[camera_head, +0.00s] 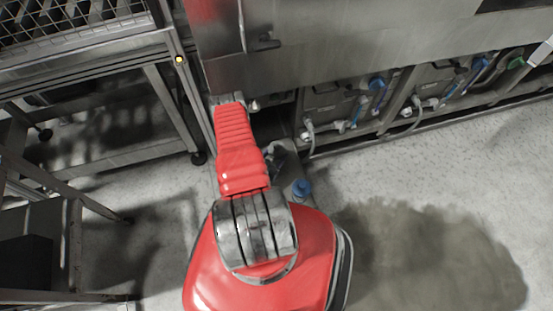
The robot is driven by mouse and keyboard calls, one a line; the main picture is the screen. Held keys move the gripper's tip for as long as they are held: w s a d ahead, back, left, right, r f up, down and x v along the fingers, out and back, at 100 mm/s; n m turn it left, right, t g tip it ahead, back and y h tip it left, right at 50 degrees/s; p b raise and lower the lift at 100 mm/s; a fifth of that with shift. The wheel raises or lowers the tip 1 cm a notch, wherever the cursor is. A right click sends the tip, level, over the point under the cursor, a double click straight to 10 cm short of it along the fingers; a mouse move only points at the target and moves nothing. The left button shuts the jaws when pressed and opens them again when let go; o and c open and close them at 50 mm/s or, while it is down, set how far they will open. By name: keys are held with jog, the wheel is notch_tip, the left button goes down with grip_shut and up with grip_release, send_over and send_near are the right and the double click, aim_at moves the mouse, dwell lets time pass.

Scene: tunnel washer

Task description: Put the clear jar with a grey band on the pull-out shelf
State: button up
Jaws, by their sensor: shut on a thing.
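My red arm runs from the bottom middle up toward the machine, and a small grey part shows at its far end. I cannot make out the clear jar with a grey band. No pull-out shelf can be told for certain in this view.
A steel frame rack with a wire basket (70,25) stands at upper left. The steel machine (350,55) has hoses and valves along its base. The floor at right is clear.

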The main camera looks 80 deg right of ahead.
aim_at(274, 161)
jog(key=shift+f, duration=1.7)
jog(key=o, duration=1.5)
jog(key=shift+f, duration=0.1)
jog(key=shift+a+r, duration=0.15)
jog(key=shift+r, duration=0.05)
jog(key=shift+v, duration=5.85)
jog(key=shift+f, duration=0.1)
jog(key=shift+w, duration=0.1)
